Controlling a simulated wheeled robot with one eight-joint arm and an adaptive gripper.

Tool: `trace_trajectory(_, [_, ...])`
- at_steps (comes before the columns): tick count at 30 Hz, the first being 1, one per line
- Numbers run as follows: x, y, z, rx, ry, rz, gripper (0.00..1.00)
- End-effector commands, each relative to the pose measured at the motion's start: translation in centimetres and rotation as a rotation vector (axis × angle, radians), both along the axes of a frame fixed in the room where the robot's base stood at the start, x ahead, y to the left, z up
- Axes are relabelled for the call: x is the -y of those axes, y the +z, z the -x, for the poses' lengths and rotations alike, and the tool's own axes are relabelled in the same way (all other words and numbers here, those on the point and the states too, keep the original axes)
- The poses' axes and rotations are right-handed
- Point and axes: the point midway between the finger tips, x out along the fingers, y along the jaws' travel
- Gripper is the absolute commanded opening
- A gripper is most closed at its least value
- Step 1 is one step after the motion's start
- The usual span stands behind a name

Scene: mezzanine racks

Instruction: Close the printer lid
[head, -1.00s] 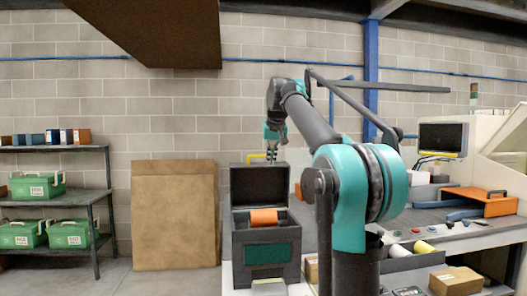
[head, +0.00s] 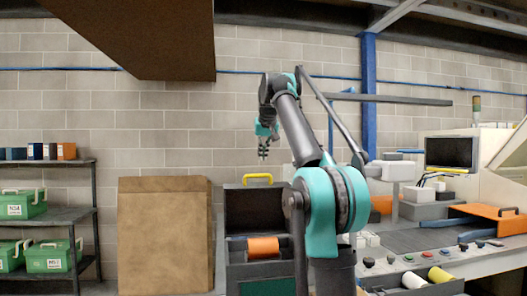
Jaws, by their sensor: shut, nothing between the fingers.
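The printer (head: 233,277) is a dark grey box low in the middle of the head view, partly cut off by the bottom edge. Its lid (head: 254,207) stands open, upright at the back, with a yellow handle (head: 257,179) on its top edge. An orange roll (head: 263,247) lies in the open printer. My gripper (head: 263,155) points down, shut and empty, and appears above the handle with a small gap in the picture. How far it is in depth from the lid I cannot tell. My arm hides the printer's right side.
A shelf (head: 60,216) with green crates (head: 48,256) is at far left. A brown beam (head: 150,35) hangs overhead.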

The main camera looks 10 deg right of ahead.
Motion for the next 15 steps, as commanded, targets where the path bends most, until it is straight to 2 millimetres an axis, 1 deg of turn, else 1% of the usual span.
trace_trajectory(1, [0.0,-0.9,-0.6,0.000,0.000,0.000,0.00])
trace_trajectory(8, [0.0,-4.6,-3.4,0.000,0.000,0.000,0.00])
trace_trajectory(10, [0.0,-4.6,-2.3,0.000,0.000,0.000,0.00])
trace_trajectory(15, [0.0,-5.2,-0.7,0.000,0.000,0.000,0.00])
